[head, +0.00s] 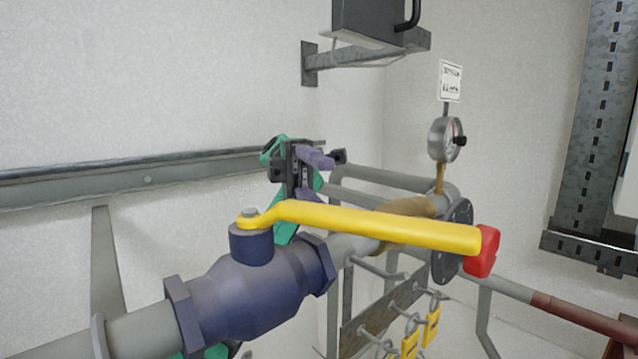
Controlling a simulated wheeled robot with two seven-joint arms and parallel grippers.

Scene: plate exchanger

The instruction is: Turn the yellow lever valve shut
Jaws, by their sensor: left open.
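The yellow lever (370,224) runs from its pivot on top of the dark blue valve body (250,290) out to the right. A red piece (482,251) is at the lever's free end. My left gripper (316,178) is beyond the lever, near its middle in the picture, with its purple fingers apart and nothing between them. The lever hides part of the gripper and arm. I cannot tell whether they touch. My right gripper is not in view.
A pressure gauge (445,139) and a round dark flange (453,242) stand near the lever's end. A grey rail (130,178) runs along the wall at left. Yellow tags (431,328) hang low. A bracket (366,52) is overhead. The space above the lever's right half looks open.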

